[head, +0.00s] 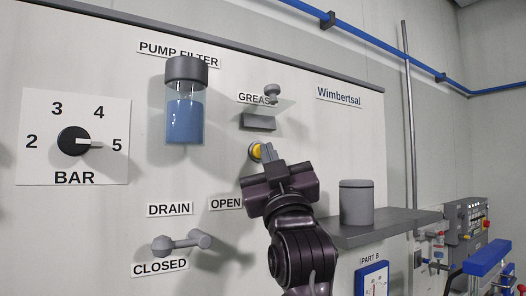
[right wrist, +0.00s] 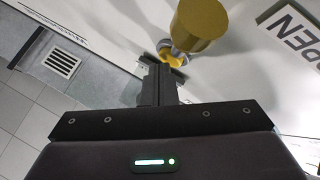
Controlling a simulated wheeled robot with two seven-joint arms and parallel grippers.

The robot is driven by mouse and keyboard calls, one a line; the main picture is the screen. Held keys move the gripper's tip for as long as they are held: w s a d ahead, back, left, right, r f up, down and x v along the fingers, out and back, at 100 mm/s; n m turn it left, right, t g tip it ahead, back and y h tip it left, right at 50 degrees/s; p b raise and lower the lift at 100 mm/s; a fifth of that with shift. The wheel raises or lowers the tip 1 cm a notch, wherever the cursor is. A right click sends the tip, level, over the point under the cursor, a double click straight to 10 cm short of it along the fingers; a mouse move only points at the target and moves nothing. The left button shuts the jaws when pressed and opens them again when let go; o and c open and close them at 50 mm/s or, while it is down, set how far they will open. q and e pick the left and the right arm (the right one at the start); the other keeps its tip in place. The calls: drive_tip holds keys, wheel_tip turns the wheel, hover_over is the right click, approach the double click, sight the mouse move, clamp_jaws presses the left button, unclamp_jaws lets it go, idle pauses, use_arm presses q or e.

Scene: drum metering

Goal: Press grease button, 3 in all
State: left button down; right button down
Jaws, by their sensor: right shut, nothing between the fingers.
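The yellow button (head: 256,151) sits in a grey ring on the white panel, below the GREASE label (head: 254,98) and a grey block (head: 259,122). My right gripper (head: 268,151) is shut and empty, its fingertips right beside the button and partly covering it. In the right wrist view the shut fingertips (right wrist: 161,68) are close to a small yellow part (right wrist: 173,58) in a grey ring. A larger yellow cylinder (right wrist: 201,24) shows just above it. I cannot tell whether the fingertips touch the button. My left gripper is not in view.
A BAR dial (head: 74,141) points near 5. A pump filter (head: 185,110) with blue contents hangs on the panel. A drain lever (head: 182,242) lies near CLOSED. A grey shelf (head: 395,226) with a grey cylinder (head: 356,203) juts out right of my right gripper.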

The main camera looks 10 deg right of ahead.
drive_tip(key=shift+s+d+b, duration=0.3)
drive_tip(key=shift+s+b, duration=0.1)
drive_tip(key=shift+s, duration=0.35)
drive_tip(key=shift+f, duration=0.1)
drive_tip(key=s, duration=0.1)
drive_tip(key=s+d+b, duration=0.1)
drive_tip(key=s, duration=0.2)
drive_tip(key=shift+s+d, duration=0.35)
idle(2.3)
drive_tip(key=s+n+y+b, duration=0.1)
drive_tip(key=n+y, duration=0.2)
drive_tip(key=n, duration=0.7)
drive_tip(key=s+d+n+g+y+b, duration=0.1)
drive_tip(key=n+y, duration=0.3)
drive_tip(key=n, duration=0.6)
drive_tip(key=s+n+g+y+b, duration=0.1)
drive_tip(key=n+y+b, duration=0.1)
drive_tip(key=n, duration=0.7)
drive_tip(key=shift+s+d+n+y, duration=0.3)
drive_tip(key=shift+n+y, duration=0.1)
drive_tip(key=shift+y, duration=0.5)
